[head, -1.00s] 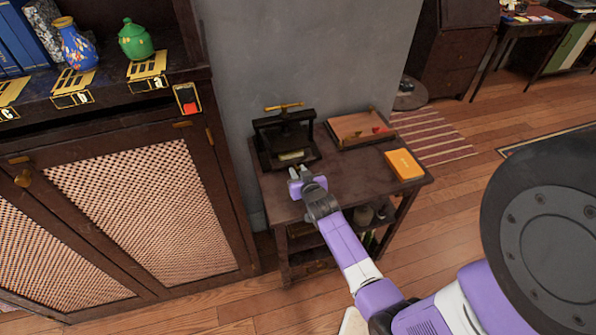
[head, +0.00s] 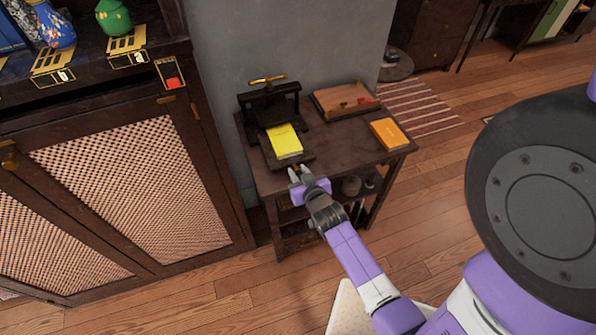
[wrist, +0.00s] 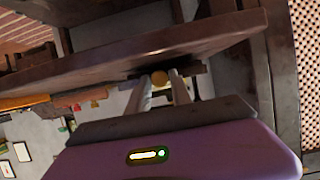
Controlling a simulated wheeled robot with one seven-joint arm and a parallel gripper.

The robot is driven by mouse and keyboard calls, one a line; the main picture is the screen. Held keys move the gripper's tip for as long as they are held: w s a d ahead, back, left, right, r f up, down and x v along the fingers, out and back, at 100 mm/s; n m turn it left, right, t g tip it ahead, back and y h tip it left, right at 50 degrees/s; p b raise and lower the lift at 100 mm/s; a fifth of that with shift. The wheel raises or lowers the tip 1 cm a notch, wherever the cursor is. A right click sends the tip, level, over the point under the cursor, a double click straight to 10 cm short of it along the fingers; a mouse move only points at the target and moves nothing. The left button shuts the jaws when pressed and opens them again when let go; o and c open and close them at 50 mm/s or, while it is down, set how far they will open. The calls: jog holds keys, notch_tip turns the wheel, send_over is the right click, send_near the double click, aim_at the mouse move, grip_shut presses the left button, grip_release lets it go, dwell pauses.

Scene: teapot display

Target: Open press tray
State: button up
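The dark press (head: 270,105) with a brass handle stands at the back left of the small table. Its tray (head: 308,156) is out toward the table's front, with a yellow book or block (head: 284,141) lying on it. My gripper (head: 300,174) is at the front of this tray. In the wrist view, a round brass knob (wrist: 159,78) sits between the fingertips (wrist: 160,80), which appear shut on it. The exact contact is small and partly hidden under the dark edge above.
A wooden tray with small red items (head: 345,98) and an orange book (head: 390,133) lie on the table's right. A cabinet (head: 110,190) with mesh doors stands at left. Shelves with jars (head: 352,185) are below the tabletop. Floor in front is open.

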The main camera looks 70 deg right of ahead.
jog(key=shift+o, duration=1.1)
jog(key=shift+a, duration=0.1)
jog(key=v, duration=0.7)
jog(key=shift+s+a+r+b, duration=0.15)
jog(key=shift+s+r+b, duration=0.1)
jog(key=shift+b, duration=0.2)
